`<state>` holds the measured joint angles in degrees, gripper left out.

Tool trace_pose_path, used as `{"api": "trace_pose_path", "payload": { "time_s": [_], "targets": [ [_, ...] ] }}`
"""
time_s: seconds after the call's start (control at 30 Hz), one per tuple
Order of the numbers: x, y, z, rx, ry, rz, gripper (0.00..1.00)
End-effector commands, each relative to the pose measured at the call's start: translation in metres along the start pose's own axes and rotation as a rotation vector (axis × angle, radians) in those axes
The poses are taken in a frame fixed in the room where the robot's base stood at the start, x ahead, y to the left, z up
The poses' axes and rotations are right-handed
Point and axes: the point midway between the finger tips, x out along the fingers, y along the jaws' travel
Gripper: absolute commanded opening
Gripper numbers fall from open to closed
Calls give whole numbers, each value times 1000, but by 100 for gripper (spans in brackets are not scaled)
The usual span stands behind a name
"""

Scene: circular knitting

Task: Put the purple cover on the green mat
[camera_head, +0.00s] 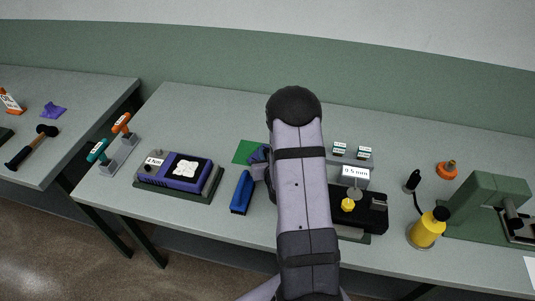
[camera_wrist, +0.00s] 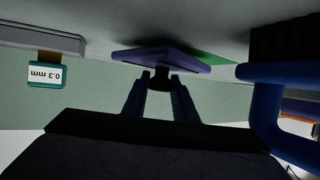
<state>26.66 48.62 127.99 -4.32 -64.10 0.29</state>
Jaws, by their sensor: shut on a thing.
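My gripper (camera_wrist: 160,82) is shut on a dark knob of the purple cover (camera_wrist: 150,56), a flat plate seen edge-on in the wrist view, which appears upside down. The green mat (camera_wrist: 212,59) shows just beyond the cover in the wrist view. In the head view the green mat (camera_head: 244,150) lies on the table left of my arm, and my gripper (camera_head: 259,158) is at its right edge, mostly hidden by my arm. I cannot tell whether the cover touches the table or mat.
A blue block (camera_head: 241,192) with a handle stands close to my gripper. A purple-framed device (camera_head: 175,170) is to the left. A black device (camera_head: 372,210) and small labelled blocks (camera_head: 352,151) are right of my arm.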

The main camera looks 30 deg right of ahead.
Motion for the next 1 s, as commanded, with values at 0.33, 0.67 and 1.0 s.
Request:
{"api": "trace_pose_path", "payload": {
  "time_s": [0.33, 0.67, 1.0],
  "targets": [
    [5, 0, 12, 0, 1, 0, 3],
    [6, 0, 15, 0, 0, 0, 33],
    [6, 0, 14, 0, 0, 0, 44]
  ]
}}
